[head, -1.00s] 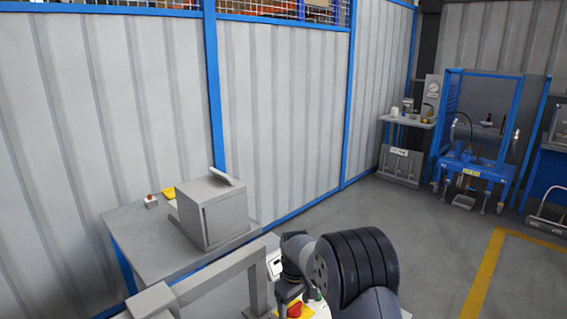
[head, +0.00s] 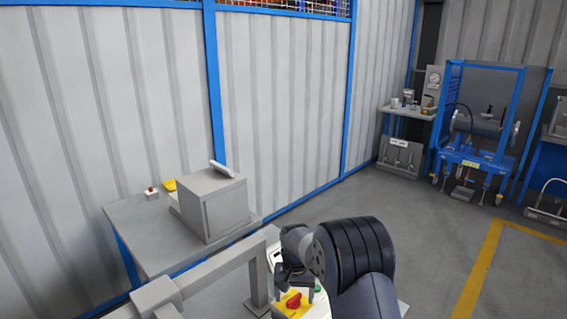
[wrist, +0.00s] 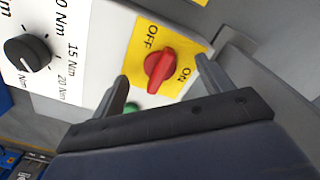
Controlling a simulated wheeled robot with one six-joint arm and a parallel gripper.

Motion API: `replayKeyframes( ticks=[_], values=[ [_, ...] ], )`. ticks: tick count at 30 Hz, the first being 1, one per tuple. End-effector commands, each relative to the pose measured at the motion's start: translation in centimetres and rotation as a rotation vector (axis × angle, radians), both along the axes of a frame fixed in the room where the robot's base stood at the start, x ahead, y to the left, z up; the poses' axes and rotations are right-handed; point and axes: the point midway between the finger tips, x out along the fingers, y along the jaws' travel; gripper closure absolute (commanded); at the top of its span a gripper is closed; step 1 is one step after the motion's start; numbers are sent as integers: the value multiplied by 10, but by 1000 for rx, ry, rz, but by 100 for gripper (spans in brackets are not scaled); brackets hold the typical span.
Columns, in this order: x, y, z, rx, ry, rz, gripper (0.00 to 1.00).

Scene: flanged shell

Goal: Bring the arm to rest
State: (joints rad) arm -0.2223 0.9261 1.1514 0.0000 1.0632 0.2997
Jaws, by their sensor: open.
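My gripper (wrist: 162,70) is open in the wrist view, with one finger on each side of a red rotary switch (wrist: 159,66). The switch sits on a yellow plate marked OFF and ON. I cannot tell whether the fingers touch it or which mark it points to. In the head view my gripper (head: 284,276) is low in the middle, close above the red switch (head: 292,301). My arm partly hides the panel there.
A black dial (wrist: 27,52) with Nm marks and a green button (wrist: 131,107) share the white panel. A grey bench (head: 140,225) carries a grey box (head: 212,205). A grey rail (head: 215,268) runs near my arm. Open floor (head: 440,240) lies to the right.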

Motion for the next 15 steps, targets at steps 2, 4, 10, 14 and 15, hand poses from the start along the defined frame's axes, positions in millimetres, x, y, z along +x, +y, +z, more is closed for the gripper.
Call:
replayKeyframes(
  ticks=[2, 4, 10, 14, 15],
  values=[
    [0, 0, 1, 0, 1, -62, 25],
    [0, 0, 1, -1, 2, -120, 25],
    [0, 0, 2, -1, 2, -286, 25],
    [0, 0, 2, -1, 1, -392, 25],
    [0, 0, 2, -1, 1, -425, 25]
  ],
)
